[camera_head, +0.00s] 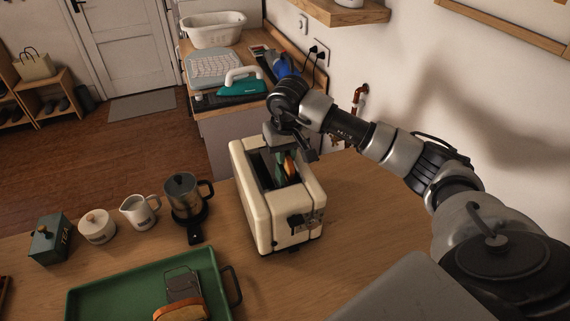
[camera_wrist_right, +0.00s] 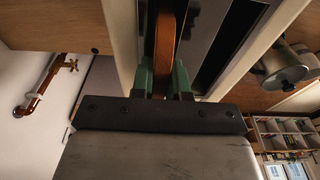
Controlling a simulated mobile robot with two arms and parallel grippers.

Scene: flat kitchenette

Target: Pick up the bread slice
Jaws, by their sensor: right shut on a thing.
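A cream toaster (camera_head: 280,205) stands on the wooden counter with its slots facing up. A browned bread slice (camera_head: 291,164) stands upright in one of the slots, and its edge shows in the right wrist view (camera_wrist_right: 165,45). My right gripper (camera_head: 284,165) reaches down from above into the toaster opening and is shut on this slice, one green fingertip on each side. The lower part of the slice is hidden inside the toaster. My left gripper is not in view.
A green tray (camera_head: 100,292) holds another bread piece (camera_head: 181,311) and a metal rack-like item (camera_head: 184,284). A French press (camera_head: 184,197), a white pitcher (camera_head: 139,211), a sugar pot (camera_head: 97,227) and a tea tin (camera_head: 50,240) stand left of the toaster. The counter right of the toaster is clear.

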